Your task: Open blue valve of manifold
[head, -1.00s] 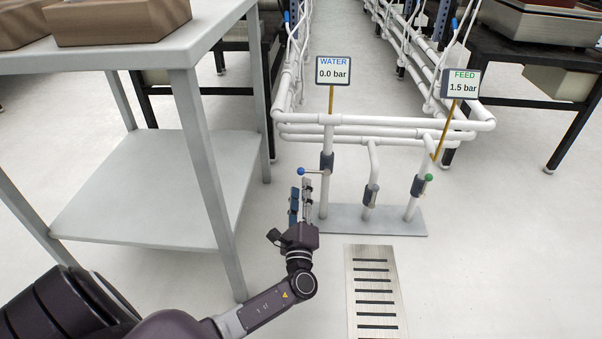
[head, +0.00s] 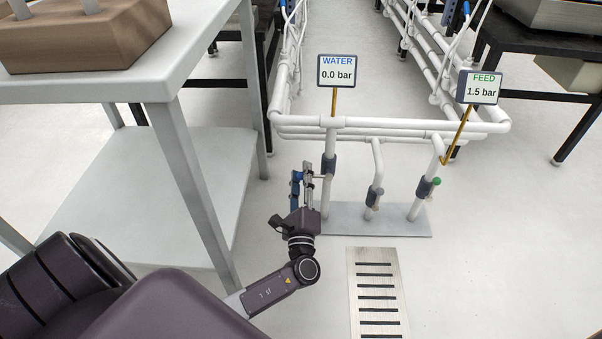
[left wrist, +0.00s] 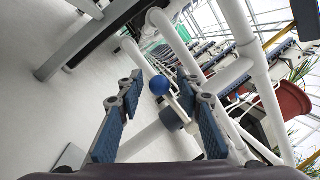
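The manifold (head: 329,138) is white pipework with grey valves on its down-pipes. The blue valve (head: 329,164) is on the left pipe, under the WATER display (head: 337,71), which reads 0.0 bar. Its blue ball knob (left wrist: 159,85) shows in the left wrist view at the end of a thin lever. In the head view my left gripper (head: 303,179) is at the left side of this pipe and hides the knob. In the left wrist view its two fingers (left wrist: 162,95) are apart, with the knob between them; contact is not visible. My right gripper is out of view.
A green-knobbed valve (head: 424,187) stands at the right under the FEED display (head: 480,88), reading 1.5 bar. A middle valve (head: 374,197) is between. A grey table (head: 172,128) is close on the left. A floor drain grate (head: 377,292) lies in front.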

